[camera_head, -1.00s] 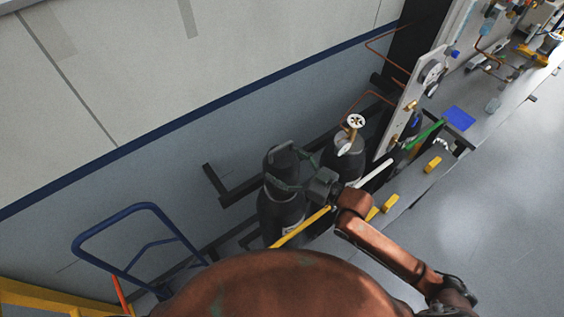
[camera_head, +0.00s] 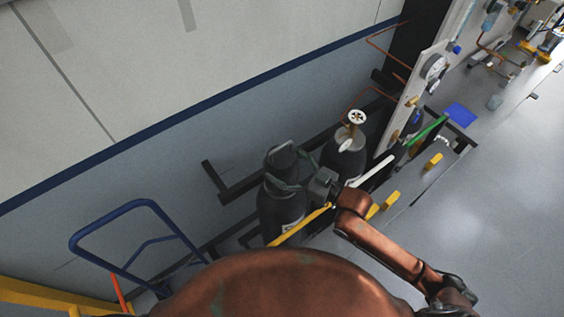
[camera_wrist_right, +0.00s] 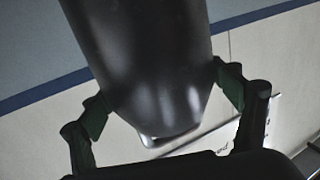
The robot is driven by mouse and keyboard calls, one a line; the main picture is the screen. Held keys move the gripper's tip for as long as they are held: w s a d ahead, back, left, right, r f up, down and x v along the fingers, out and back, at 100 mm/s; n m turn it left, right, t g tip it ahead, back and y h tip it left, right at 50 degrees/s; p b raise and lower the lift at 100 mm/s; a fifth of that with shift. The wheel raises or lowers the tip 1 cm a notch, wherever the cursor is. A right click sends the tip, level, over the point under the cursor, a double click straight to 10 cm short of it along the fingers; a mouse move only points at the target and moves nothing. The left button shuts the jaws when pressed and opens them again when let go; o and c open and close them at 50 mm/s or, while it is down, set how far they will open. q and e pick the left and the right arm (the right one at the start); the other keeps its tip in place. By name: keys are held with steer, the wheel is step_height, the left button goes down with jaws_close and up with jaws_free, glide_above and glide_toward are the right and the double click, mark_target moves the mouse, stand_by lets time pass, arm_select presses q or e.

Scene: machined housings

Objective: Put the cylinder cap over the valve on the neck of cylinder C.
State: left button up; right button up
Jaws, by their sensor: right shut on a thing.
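The dark cylinder cap (camera_head: 281,158) is in line with the top of the nearer dark gas cylinder (camera_head: 280,212) in the head view. My right gripper (camera_head: 284,184) is shut on the cap, with its fingers on either side. In the right wrist view the dark, tapering cap (camera_wrist_right: 145,65) sits between the green-padded fingertips of my right gripper (camera_wrist_right: 160,100). No valve shows on the nearer cylinder; the cap and gripper cover its neck. I cannot tell if the cap is seated or just above, nor read the cylinder's letter. My left gripper is not in view.
A dark rail (camera_head: 238,186) runs behind, along the wall. A yellow bar (camera_head: 301,226) crosses in front. A blue hand truck (camera_head: 103,228) stands left.

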steer(key=shift+f+b, duration=0.5)
steer(key=shift+f, duration=0.25)
steer(key=o, duration=1.6)
steer(key=shift+o, duration=0.3)
steer(key=shift+f, duration=0.1)
steer(key=shift+f, duration=0.1)
steer(key=v, duration=1.2)
